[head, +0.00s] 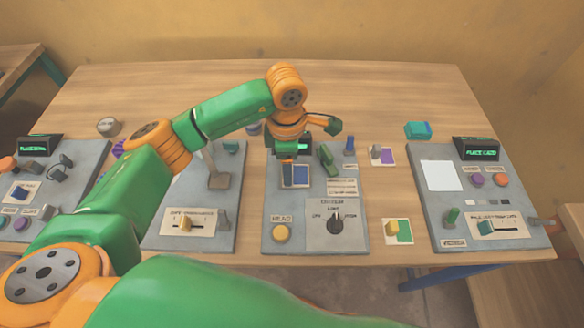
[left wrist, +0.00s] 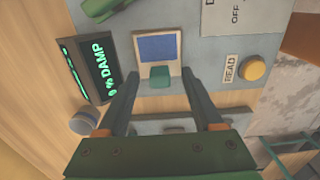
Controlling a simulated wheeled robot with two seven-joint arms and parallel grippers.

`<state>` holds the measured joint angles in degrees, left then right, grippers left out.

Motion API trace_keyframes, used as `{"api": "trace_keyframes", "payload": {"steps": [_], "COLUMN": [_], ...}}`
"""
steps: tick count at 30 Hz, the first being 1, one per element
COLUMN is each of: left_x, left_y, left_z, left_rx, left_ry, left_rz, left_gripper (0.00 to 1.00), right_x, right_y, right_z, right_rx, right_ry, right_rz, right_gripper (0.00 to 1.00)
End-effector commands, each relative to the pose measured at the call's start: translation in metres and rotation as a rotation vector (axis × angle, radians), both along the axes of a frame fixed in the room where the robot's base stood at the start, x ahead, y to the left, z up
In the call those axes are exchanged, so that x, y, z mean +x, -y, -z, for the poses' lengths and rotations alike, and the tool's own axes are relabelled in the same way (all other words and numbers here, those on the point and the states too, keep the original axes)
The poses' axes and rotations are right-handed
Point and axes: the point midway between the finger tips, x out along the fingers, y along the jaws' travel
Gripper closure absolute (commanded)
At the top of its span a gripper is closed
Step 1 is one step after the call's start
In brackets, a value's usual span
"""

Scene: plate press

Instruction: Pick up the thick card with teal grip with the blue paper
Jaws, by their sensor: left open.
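The card with blue paper (left wrist: 157,48) and a teal grip block (left wrist: 160,84) lies in the left wrist view, flat on the grey middle panel. In the head view the card (head: 297,177) shows just below my left wrist, with its grip partly hidden by the gripper. My left gripper (left wrist: 160,74) is open, with its fingers on either side of the teal grip. I cannot tell whether they touch it. In the head view my left gripper (head: 288,153) is over the far part of the middle panel. My right gripper is not in view.
A yellow READ button (head: 281,233) and a black dial (head: 335,225) sit on the middle panel's near side. A DAMP display (left wrist: 88,68) stands beside the card. The table's back is clear.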

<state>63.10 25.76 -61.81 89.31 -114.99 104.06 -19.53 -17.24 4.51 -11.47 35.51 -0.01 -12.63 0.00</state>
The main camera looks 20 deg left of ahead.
Motion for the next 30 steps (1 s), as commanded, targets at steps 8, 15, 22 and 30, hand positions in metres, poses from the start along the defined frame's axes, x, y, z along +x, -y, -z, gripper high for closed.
{"api": "trace_keyframes", "payload": {"steps": [8,15,22,30], "left_x": [0.0,0.0,0.0,0.001], "left_y": [0.0,0.0,0.0,0.0], "left_z": [0.01,0.01,0.01,-0.007], "left_rx": [0.0,0.0,0.0,-0.002], "left_ry": [0.001,0.001,0.001,0.005], "left_rz": [0.001,0.001,0.001,0.0], "left_gripper": [0.32,0.95,1.0,1.0], "right_x": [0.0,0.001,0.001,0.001], "right_y": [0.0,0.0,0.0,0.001], "right_z": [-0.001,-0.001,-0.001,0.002], "right_rx": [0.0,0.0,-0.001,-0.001], "right_ry": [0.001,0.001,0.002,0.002], "right_rz": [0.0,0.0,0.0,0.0], "right_gripper": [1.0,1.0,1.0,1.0]}}
